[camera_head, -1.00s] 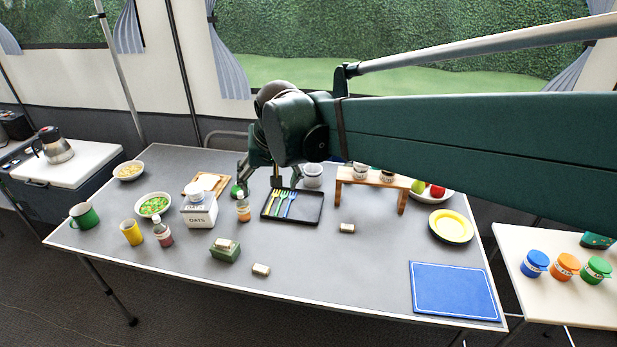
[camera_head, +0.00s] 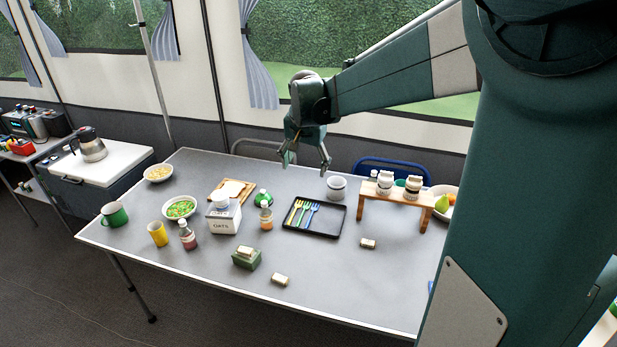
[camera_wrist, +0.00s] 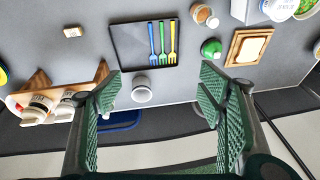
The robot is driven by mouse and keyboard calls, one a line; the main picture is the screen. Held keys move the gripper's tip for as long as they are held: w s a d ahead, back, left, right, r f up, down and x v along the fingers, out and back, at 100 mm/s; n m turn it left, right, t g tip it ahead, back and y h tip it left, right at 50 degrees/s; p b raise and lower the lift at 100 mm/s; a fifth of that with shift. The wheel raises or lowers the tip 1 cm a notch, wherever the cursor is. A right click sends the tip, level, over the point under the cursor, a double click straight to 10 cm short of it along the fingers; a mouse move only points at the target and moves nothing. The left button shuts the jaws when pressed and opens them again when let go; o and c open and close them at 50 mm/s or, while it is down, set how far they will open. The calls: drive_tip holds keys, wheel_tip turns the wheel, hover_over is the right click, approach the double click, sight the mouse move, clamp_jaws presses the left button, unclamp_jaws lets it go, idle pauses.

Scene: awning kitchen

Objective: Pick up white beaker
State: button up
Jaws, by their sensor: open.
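Two white vessels could be the white beaker, and I cannot tell which. One is a small white cup (camera_head: 220,199) on top of the oats box (camera_head: 224,219). The other is a round white cup (camera_head: 336,187) behind the black tray (camera_head: 328,232); it also shows in the wrist view (camera_wrist: 141,90). My gripper (camera_head: 307,166) is open and empty, above the table's back part, up and left of the cup behind the tray. In the wrist view that cup appears between my fingers (camera_wrist: 158,84), apart from them.
The tray holds colored forks. A wooden rack (camera_head: 396,199) with jars stands right of the round cup. The table's front right (camera_head: 350,290) is mostly clear.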

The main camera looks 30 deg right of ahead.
drive_tip(key=w+d+f+m+g+p, duration=0.15)
drive_tip(key=w+d+f+m, duration=0.25)
drive_tip(key=w+d+f, duration=0.55)
drive_tip(key=m+g+p, duration=0.2)
drive_tip(key=m, duration=0.2)
hover_over(336, 178)
drive_tip(key=s+a, duration=0.3)
wheel_tip(336, 178, down, 11)
drive_tip(key=shift+d, duration=0.25)
drive_tip(key=shift+s+t, duration=0.1)
drive_tip(key=shift+t, duration=0.15)
drive_tip(key=shift+d+f+b, duration=0.15)
drive_tip(key=shift+f+b, duration=0.2)
drive_tip(key=shift+f, duration=1)
drive_tip(key=shift+d+f+b, duration=0.2)
drive_tip(key=shift+f+b, duration=0.6)
drive_tip(key=shift+f, duration=1.8)
drive_tip(key=shift+s, duration=0.1)
